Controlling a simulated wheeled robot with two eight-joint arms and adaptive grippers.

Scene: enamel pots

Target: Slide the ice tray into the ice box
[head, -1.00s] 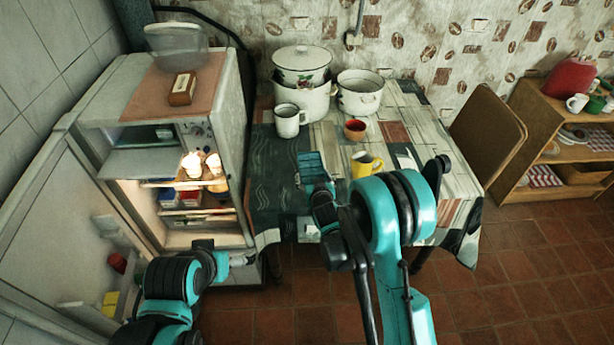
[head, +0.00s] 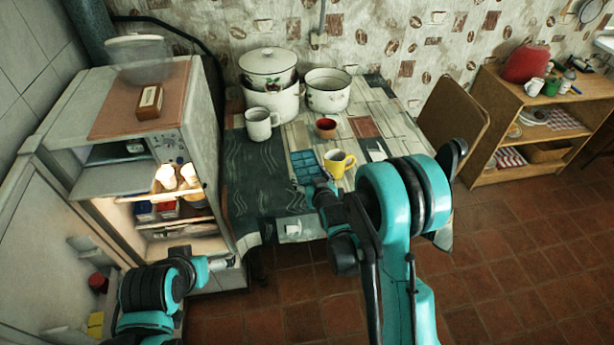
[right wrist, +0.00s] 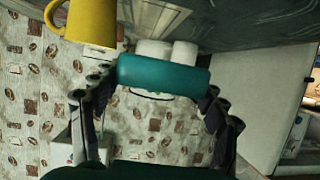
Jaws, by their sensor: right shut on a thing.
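The teal ice tray (head: 307,166) is at the front of the table, left of the yellow mug. My right gripper (head: 326,190) is shut on its near end. In the right wrist view the tray (right wrist: 163,75) lies across between the two fingers (right wrist: 155,100). I cannot tell how high it is above the table. The ice box (head: 112,153) is the dark upper compartment of the fridge at left. Its flap (head: 112,181) is down and open. My left gripper (head: 222,263) is low in front of the fridge; its fingers are too small to read.
The fridge door (head: 45,240) stands open at left. Lit shelves (head: 165,228) hold food below the ice box. The yellow mug (head: 339,163), red cup (head: 326,128), white mug (head: 260,124) and pots (head: 271,104) stand on the table. The dark cloth left of the tray is clear.

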